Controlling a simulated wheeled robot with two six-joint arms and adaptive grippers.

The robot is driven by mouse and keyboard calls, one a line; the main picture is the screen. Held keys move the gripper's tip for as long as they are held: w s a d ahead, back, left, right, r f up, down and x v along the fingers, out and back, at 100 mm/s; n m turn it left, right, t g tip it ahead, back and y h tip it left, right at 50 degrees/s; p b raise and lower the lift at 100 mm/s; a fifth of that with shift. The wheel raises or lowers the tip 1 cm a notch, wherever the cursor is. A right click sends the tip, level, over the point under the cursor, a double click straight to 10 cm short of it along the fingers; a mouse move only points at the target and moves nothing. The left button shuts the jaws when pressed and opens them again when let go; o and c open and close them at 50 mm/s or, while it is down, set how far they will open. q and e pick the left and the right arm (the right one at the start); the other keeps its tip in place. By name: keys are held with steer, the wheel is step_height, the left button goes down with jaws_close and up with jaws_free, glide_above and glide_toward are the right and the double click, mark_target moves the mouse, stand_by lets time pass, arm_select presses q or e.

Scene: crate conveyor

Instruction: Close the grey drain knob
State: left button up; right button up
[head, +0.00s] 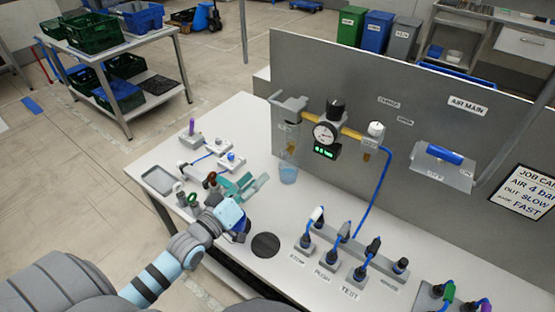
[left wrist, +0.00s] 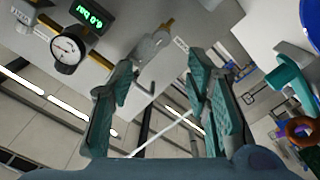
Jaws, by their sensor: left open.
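The grey drain knob cannot be made out surely. A grey fitting (head: 289,108) sits at the left end of the yellow air line on the panel, with a translucent blue cup (head: 288,173) on the bench below. In the left wrist view, turned upside down, a grey fitting (left wrist: 150,47) shows beyond the fingers. My left gripper (head: 250,187) is open and empty, its teal fingers over the bench, left of the cup and apart from the panel. Its spread fingers also show in the left wrist view (left wrist: 162,105). My right gripper is not in view.
The gauge (head: 325,133) and green display (head: 325,152) sit right of the fitting. Small parts and a grey tray (head: 158,180) lie on the bench's left. Blue-hosed fittings (head: 345,230) stand in a front row. A dark disc (head: 265,245) lies near the bench's front edge.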

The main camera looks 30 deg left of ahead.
mark_target(281, 156)
arm_select(q)
steer(key=w+b, duration=0.1)
steer(key=w, duration=0.2)
steer(key=w+d+b, duration=0.1)
steer(key=w+b, duration=0.1)
steer(key=w, duration=0.2)
steer(key=w+b, duration=0.1)
steer(key=w, duration=0.2)
steer(key=shift+w+d+f+b, duration=0.2)
steer(key=shift+w+f+b, duration=0.2)
steer(key=shift+w+d+r, duration=0.1)
steer(key=shift+w+r, duration=0.05)
steer(key=shift+w, duration=0.2)
jaws_close()
steer(key=shift+n+p, duration=0.3)
steer(key=shift+n, duration=0.1)
jaws_free()
steer(key=s+a, duration=0.1)
steer(key=s, duration=1.1)
steer(key=shift+a, duration=0.35)
